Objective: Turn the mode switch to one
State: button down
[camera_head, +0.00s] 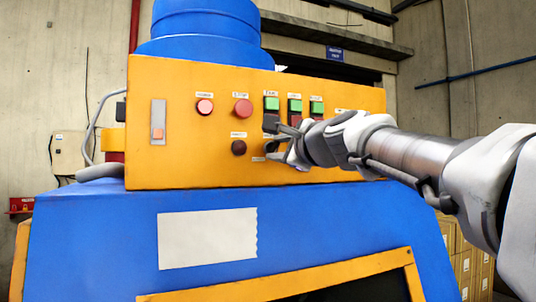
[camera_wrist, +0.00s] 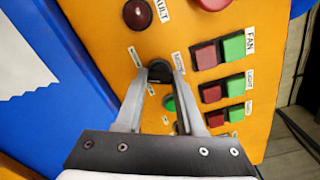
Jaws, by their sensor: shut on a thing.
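The mode switch (camera_wrist: 160,69) is a small black rotary knob on the orange control panel (camera_head: 180,110). In the wrist view, a label that seems to read MODE is beside it. My gripper (camera_head: 274,142) is at the panel, below the row of green and red buttons. In the wrist view, my gripper's two fingers (camera_wrist: 159,73) stand on either side of the knob, shut on it. The knob's pointer direction cannot be made out. In the head view, the fingers hide the switch.
Green-and-red button pairs (camera_head: 295,107) sit just above my gripper. A green button (camera_wrist: 170,103) lies between my fingers in the wrist view.

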jog(key=n+b, duration=0.1)
jog(key=n, duration=0.1)
jog(key=n+b, duration=0.1)
jog(key=shift+f+n, duration=0.2)
jog(key=shift+n, duration=0.2)
jog(key=n+b, duration=0.2)
jog(key=n, duration=0.1)
jog(key=shift+n+b, duration=0.3)
jog(key=n+b, duration=0.3)
jog(key=n, duration=0.2)
jog(key=shift+r+n, duration=0.15)
jog(key=shift+n, duration=0.15)
jog(key=c, duration=0.5)
grip_release()
jog(key=shift+s, duration=0.1)
